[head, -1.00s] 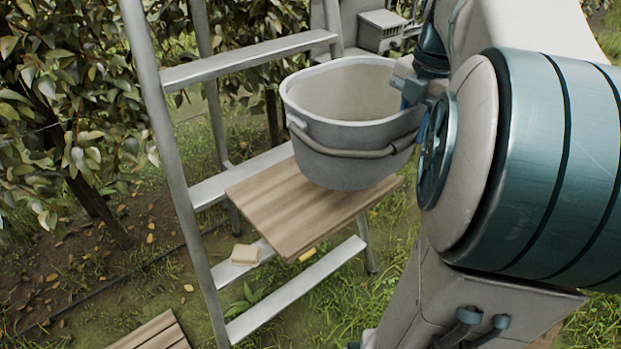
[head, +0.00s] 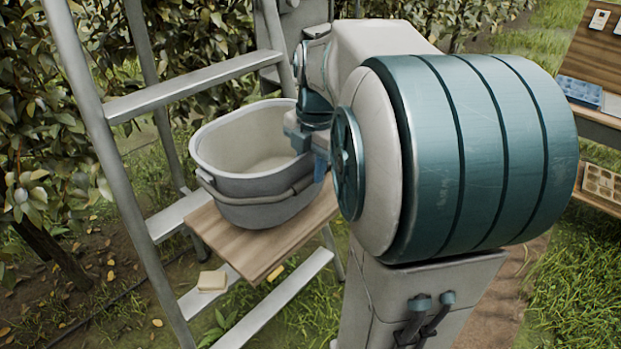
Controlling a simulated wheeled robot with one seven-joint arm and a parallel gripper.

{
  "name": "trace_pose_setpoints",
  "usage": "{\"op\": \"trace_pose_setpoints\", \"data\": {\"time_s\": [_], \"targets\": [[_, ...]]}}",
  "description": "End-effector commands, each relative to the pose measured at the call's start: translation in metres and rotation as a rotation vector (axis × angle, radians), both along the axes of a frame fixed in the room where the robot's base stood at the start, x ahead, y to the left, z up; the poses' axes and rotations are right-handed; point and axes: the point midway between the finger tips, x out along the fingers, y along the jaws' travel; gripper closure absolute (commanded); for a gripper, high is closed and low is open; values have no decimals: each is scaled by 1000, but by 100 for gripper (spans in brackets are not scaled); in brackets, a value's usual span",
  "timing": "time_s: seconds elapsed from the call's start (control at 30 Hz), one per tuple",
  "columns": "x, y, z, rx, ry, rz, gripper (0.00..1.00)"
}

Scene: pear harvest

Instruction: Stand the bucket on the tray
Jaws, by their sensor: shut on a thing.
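The grey bucket (head: 250,193) is upright, with its handle hanging down across its front side. It is over the wooden tray (head: 235,249) on the ladder, and its base appears to rest on the boards. The inside looks empty where I can see it. My gripper (head: 312,150) is shut on the bucket's right rim. My arm hides part of the bucket's right side and the fingertips.
The metal ladder (head: 118,165) frames the tray, with one rail to its left and a rung above. A small pale block (head: 212,281) lies on a lower step. Leafy branches stand behind. Shelves with a blue tray (head: 579,92) are at the far right.

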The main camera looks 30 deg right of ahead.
Motion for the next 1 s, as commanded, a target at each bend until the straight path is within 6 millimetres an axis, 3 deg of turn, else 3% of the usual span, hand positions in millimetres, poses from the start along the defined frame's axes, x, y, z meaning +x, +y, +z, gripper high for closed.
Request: {"op": "trace_pose_setpoints", "data": {"time_s": [0.3,0.67,0.7,0.77,1.0], "targets": [[0,0,-37,1,0,0,100],[0,0,-41,1,-2,1,100],[0,0,-41,1,1,1,65],[0,0,-41,1,1,1,49],[0,0,-41,1,1,1,49]]}}
